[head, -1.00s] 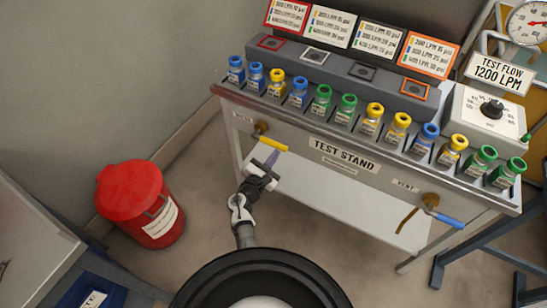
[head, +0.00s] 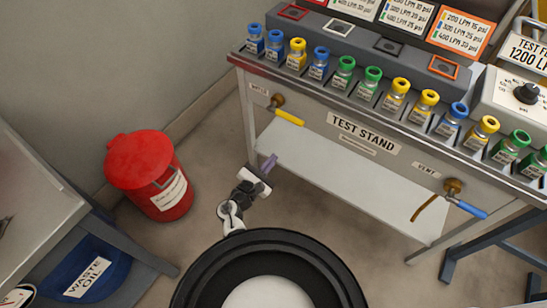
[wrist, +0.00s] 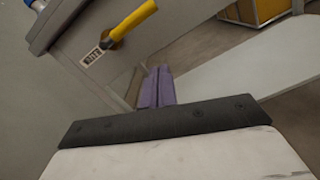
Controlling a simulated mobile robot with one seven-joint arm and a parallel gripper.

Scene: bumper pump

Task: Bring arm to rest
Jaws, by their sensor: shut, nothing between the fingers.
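My gripper (head: 269,163) is in the head view, in front of the left end of the test stand (head: 310,170), below the yellow-handled valve. Its purple fingers are shut together and hold nothing. In the wrist view the purple fingers (wrist: 156,87) lie side by side, pointing toward the stand's lower part. The yellow valve handle (wrist: 130,22) shows above and to the left of them, apart from them. My arm reaches out low over the floor from my round base.
A red bin (head: 147,175) stands at the left. A blue waste oil container (head: 88,265) sits under a grey bench (head: 35,195). Several capped bottles line the stand's top. A blue-handled valve (head: 468,208) is at its right. Floor between bin and stand is clear.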

